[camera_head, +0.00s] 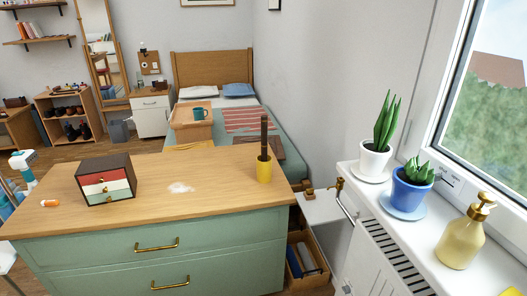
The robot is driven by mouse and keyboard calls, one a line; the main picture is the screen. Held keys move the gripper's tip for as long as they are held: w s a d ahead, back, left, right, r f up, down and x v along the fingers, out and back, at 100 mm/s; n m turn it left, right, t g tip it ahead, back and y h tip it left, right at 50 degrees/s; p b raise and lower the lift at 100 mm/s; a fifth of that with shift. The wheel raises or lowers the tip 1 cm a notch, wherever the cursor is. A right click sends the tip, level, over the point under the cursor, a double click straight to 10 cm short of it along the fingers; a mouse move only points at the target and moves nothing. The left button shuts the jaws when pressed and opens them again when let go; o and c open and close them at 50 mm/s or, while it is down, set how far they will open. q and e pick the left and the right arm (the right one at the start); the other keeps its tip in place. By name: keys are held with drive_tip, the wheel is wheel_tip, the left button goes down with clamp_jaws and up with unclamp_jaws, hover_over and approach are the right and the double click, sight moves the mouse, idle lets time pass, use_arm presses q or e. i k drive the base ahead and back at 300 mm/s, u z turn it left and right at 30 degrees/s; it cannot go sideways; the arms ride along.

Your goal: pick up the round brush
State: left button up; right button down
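No thing in view can be surely named as the round brush. A dark brown upright stick (264,133) stands in a yellow cup (264,172) on the right part of the wooden dresser top (220,170). It may be a brush handle; its lower end is hidden in the cup. The green dresser's upper drawer (100,251) and the drawer below it look shut, with brass handles. Neither of my grippers is in view.
A small dark box with red, white and green drawers (106,182), a white powdery patch (181,188) and a small orange-and-white item (50,203) are on the dresser top. A windowsill at right holds potted plants (375,160) and a yellow pump bottle (460,240).

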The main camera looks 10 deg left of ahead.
sight(265, 119)
drive_tip(key=u, duration=0.4)
drive_tip(key=i, duration=1.05)
drive_tip(key=z, duration=0.2)
